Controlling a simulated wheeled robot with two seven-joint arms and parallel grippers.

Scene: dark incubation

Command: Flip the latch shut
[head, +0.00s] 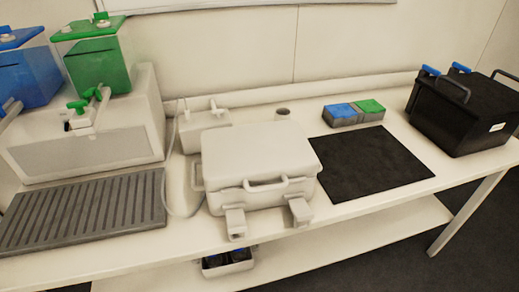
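A closed white case (257,157) with a front handle (266,185) sits on the bench in the middle of the head view. Two blocky pale latches, one left (236,222) and one right (299,211), hang at its lower front edge and stick out from it, so they look unfastened. A black box (463,114) stands at the right of the bench. It has dark bar handles and two small blue parts (430,70) at its top; I cannot tell whether these are latches. Neither of my grippers is in view.
A black mat (371,162) lies bare right of the case. Behind it is a small block with blue and green tops (354,112). Left are a white dispenser (90,145) with blue and green tanks and a grey ribbed tray (85,211). A small bin (228,264) sits below.

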